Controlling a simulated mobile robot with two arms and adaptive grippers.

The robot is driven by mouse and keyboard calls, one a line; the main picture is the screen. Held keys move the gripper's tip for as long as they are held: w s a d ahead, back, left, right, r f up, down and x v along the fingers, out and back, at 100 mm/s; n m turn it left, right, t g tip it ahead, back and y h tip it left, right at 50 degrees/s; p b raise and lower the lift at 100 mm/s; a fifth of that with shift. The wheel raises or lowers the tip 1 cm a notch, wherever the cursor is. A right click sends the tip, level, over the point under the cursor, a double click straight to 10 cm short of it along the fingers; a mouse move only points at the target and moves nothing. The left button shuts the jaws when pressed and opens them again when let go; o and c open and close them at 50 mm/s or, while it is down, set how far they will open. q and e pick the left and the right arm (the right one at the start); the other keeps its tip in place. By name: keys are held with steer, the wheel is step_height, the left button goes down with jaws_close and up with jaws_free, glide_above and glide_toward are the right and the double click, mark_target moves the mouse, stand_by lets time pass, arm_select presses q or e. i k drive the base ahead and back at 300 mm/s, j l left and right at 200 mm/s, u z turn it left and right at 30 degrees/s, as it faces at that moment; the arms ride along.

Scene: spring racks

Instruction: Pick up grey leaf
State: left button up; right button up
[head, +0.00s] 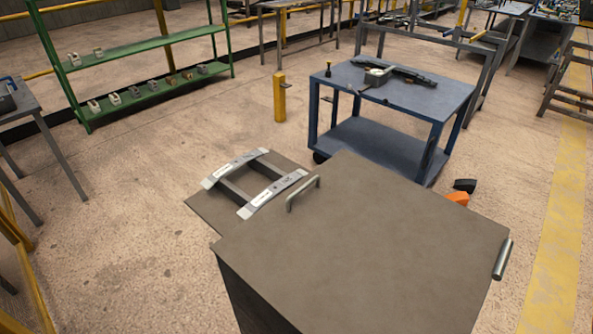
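A long dark grey, slightly bent bar that looks like a leaf spring (408,74) lies on the top of the blue cart (440,97). A small pale box-like part (377,76) lies against its left end. Two light grey, gently curved strips with white labelled ends, one farther back (236,169) and one nearer (272,193), lie across a dark frame on a low brown plate (208,212). I cannot tell for sure which of these pieces is the grey leaf. Neither of my grippers shows in the head view.
A brown box top (360,250) with metal handles fills the lower middle. A green shelf (140,95) with several small parts stands at the back left. A yellow post (280,97) stands left of the cart.

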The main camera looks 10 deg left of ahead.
mark_target(264, 196)
steer(key=i+j+z, duration=0.2)
steer(key=j+z, duration=0.25)
steer(key=j, duration=0.45)
steer(key=i+j+z, duration=0.1)
steer(key=j+z, duration=0.4)
steer(key=j, duration=0.4)
steer(key=k+j+z, duration=0.1)
steer(key=j+z, duration=0.35)
steer(key=j, duration=0.45)
